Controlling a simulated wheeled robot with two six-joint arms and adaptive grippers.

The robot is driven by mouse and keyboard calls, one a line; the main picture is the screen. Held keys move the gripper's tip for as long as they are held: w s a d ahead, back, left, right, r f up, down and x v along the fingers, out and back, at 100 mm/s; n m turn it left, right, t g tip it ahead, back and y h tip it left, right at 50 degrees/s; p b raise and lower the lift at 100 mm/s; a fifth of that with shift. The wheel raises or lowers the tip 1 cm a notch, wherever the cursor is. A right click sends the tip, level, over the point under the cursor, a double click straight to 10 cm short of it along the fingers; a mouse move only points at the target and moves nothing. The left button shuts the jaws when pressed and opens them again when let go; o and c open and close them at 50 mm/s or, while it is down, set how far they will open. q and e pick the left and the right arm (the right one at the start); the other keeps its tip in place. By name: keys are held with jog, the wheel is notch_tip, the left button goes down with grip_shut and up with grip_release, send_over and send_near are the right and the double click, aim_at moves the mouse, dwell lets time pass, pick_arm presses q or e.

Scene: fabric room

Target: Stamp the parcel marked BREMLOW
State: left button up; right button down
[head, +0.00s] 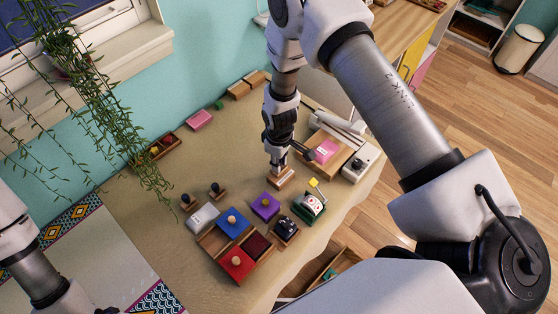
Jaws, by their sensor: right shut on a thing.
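My right gripper (279,163) points down over the middle of the table. It is shut on a small wooden-based stamp (282,179), mostly hidden by the fingers; I cannot tell whether its base touches the table. To its right is a brown parcel (343,150) with a pink label (326,150); the writing is too small to read, so I cannot tell if it says BREMLOW. Two dark-handled stamps (187,201) (217,190) stand to the left. A wooden tray (212,243) holds blue (235,226) and red (236,266) knobbed pads and an open dark red pad (256,246). My left gripper is out of view.
Near the front are a purple knobbed block (265,207), a black device (287,229) and a green-and-white device (309,207). A white device (358,166) sits right of the parcel. A pink block (200,119) lies farther back.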

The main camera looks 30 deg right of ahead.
pick_arm(q)
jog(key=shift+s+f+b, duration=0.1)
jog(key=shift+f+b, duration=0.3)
jog(key=shift+b, duration=0.05)
pick_arm(e)
jog(key=shift+s+f, duration=0.15)
jog(key=shift+f, duration=0.45)
dwell(0.6)
notch_tip(320, 180, up, 7)
jog(key=p, duration=0.5)
jog(key=shift+r, duration=0.1)
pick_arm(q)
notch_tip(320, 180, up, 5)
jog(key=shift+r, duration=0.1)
